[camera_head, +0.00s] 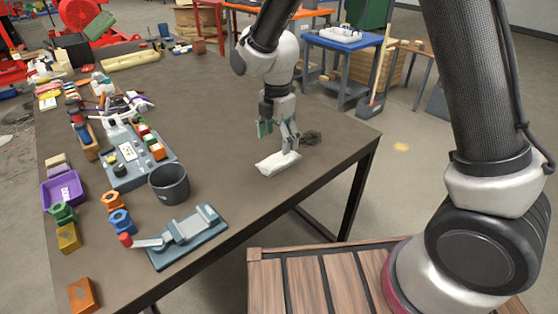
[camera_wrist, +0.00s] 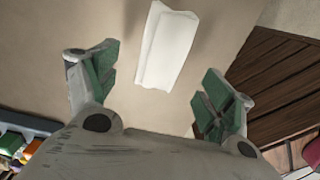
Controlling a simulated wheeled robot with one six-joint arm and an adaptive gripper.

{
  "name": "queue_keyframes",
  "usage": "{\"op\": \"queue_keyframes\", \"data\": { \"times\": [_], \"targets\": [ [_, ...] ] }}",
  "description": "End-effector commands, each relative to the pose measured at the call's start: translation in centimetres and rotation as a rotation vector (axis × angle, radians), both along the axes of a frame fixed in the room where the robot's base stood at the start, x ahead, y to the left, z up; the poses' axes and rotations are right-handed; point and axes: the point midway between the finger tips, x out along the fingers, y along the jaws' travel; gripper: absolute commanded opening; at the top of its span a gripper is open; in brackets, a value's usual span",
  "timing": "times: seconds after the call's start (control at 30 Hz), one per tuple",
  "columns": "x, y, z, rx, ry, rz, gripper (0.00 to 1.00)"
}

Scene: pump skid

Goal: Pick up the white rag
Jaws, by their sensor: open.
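The white rag (camera_head: 279,163) lies on the brown table top near its right front edge in the head view. It is a folded, oblong white piece. In the wrist view the rag (camera_wrist: 166,46) lies ahead of and between the two fingers, apart from both. My gripper (camera_head: 278,134) points down just above and behind the rag in the head view. In the wrist view my gripper (camera_wrist: 157,88) has its green-padded fingers wide apart with nothing between the pads. Whether a fingertip touches the rag cannot be told from the head view.
A dark crumpled thing (camera_head: 311,137) lies right of my gripper. A dark grey bucket (camera_head: 169,184) and a clamp-like tool on a teal base (camera_head: 188,240) stand to the left. Several coloured blocks and trays fill the table's left side. The table around the rag is mostly clear.

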Motion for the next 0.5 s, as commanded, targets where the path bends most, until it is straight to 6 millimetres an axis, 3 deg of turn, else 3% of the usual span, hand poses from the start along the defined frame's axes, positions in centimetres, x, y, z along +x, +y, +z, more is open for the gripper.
{"op": "queue_keyframes", "data": {
  "times": [0.33,0.5],
  "targets": [
    [-0.1,-0.5,-5.1,-0.002,0.002,-0.003,0.82],
    [-0.1,-0.5,-6.2,0.0,0.0,-0.004,0.82]
  ]
}}
